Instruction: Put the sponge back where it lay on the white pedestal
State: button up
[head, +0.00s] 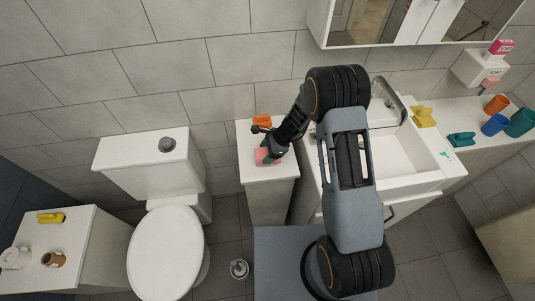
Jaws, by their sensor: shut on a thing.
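My gripper (267,148) is over the white pedestal (270,177), which stands between the toilet and the sink. An orange object (262,121) stands at the back of the pedestal, behind my gripper.
The toilet (166,250) is left of the pedestal and the sink (400,155) right. A yellow item (423,117) and a teal item (461,139) lie on the sink's right side, with cups (494,125) beyond. A white cabinet (45,260) at left holds a yellow item (50,218).

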jog(key=shift+f, duration=0.9)
jog(key=shift+f, duration=0.15)
jog(key=o, duration=0.9)
jog(key=shift+c, duration=0.2)
